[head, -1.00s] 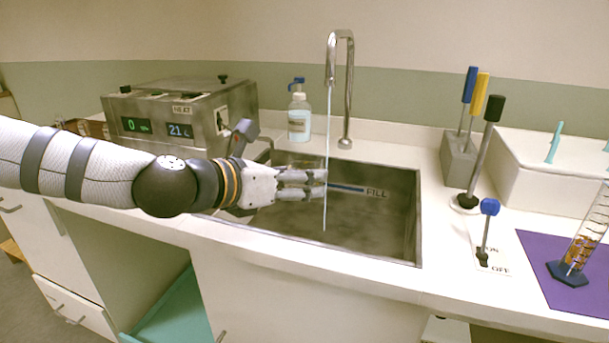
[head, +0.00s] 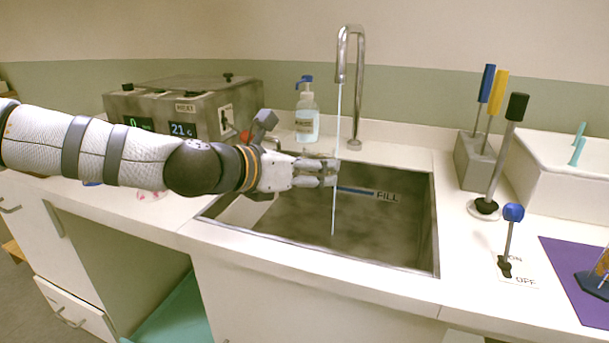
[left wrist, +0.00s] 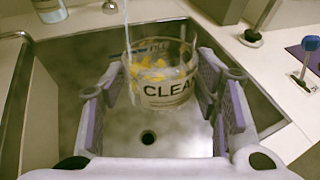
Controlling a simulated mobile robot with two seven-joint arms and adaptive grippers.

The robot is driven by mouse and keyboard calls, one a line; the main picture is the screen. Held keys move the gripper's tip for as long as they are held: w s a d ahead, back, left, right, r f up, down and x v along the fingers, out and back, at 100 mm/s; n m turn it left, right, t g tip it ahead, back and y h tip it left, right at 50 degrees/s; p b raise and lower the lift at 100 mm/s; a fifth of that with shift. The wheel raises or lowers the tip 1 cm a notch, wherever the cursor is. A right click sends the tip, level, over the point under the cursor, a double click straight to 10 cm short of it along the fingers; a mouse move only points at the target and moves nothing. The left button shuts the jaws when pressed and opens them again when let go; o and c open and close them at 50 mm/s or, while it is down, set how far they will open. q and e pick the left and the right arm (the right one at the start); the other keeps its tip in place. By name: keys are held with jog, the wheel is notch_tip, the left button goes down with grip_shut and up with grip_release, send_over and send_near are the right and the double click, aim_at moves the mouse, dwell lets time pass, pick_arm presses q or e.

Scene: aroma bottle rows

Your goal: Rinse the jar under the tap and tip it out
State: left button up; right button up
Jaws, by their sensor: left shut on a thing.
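My left gripper (head: 333,172) reaches over the sink (head: 290,225) from the left, shut on a clear jar (left wrist: 165,82). The jar shows in the left wrist view between the two purple-grey fingers, with dark lettering reading about "CLEAN" and yellow bits on or in it. In the head view the jar is hardly visible at the fingertips. A thin water stream (head: 336,120) runs from the tap (head: 356,85) past the fingertips. In the left wrist view it meets the jar's left rim; I cannot tell whether it enters. My right gripper is not in view.
A blue-knobbed lever (head: 513,213) marked ON and OFF stands right of the sink. A black-knobbed lever (head: 517,107) and a tool block (head: 477,160) stand behind it. A soap bottle (head: 307,118) and a metal heater box (head: 190,110) are at the back left.

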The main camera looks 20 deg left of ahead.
pick_arm(q)
jog(key=w+f+b, duration=0.2)
jog(key=w+b, duration=0.1)
jog(key=w, duration=1.1)
jog(key=shift+d, duration=0.3)
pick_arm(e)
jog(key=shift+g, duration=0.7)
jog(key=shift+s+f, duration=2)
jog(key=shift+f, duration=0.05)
pick_arm(q)
jog(key=s, duration=0.3)
jog(key=s+p, duration=0.1)
jog(key=s, duration=0.5)
jog(key=shift+a+r, duration=0.1)
jog(key=shift+a, duration=0.15)
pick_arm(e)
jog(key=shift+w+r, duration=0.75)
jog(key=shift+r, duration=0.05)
